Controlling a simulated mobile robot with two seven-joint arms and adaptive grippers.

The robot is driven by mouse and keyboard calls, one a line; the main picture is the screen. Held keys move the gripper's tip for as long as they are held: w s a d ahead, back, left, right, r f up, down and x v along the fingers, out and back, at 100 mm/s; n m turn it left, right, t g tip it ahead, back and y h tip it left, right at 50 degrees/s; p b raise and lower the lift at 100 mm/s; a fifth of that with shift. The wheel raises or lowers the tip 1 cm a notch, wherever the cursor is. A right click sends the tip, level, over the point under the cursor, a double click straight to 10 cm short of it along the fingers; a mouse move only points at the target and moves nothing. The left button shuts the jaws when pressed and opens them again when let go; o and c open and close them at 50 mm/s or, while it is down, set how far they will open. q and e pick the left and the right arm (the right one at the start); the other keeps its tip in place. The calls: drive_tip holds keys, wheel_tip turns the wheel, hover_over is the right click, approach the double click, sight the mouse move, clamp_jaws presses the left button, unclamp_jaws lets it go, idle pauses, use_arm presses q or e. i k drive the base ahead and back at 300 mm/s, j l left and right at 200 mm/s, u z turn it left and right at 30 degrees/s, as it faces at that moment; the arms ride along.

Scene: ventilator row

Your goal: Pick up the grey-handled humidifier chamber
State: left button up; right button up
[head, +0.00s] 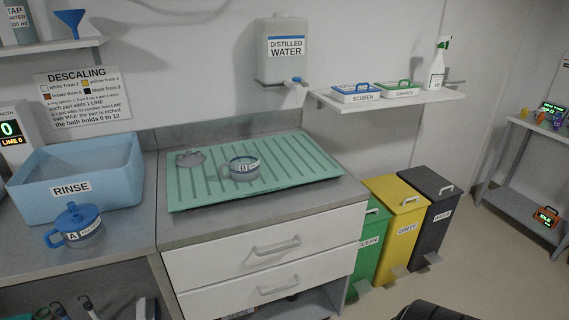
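A clear humidifier chamber marked B (243,169), with what looks like a grey handle, stands on the ribbed green draining mat (310,165) on the counter. A grey lid-like part (190,158) lies on the mat to its left, apart from it. Another chamber marked A (77,227), with a blue handle and blue top, stands on the counter at the left, in front of the rinse basin. Neither of my grippers shows in the head view.
The blue RINSE basin (75,180) is left of the mat. A shelf (390,100) at right holds two trays and a spray bottle (437,62). Green, yellow and dark bins (427,210) stand right of the drawers (265,250).

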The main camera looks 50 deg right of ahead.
sight(244, 165)
drive_tip(key=z, duration=1.25)
drive_tip(key=i+l, duration=0.2)
drive_tip(key=l, duration=0.15)
drive_tip(key=j+u, duration=0.05)
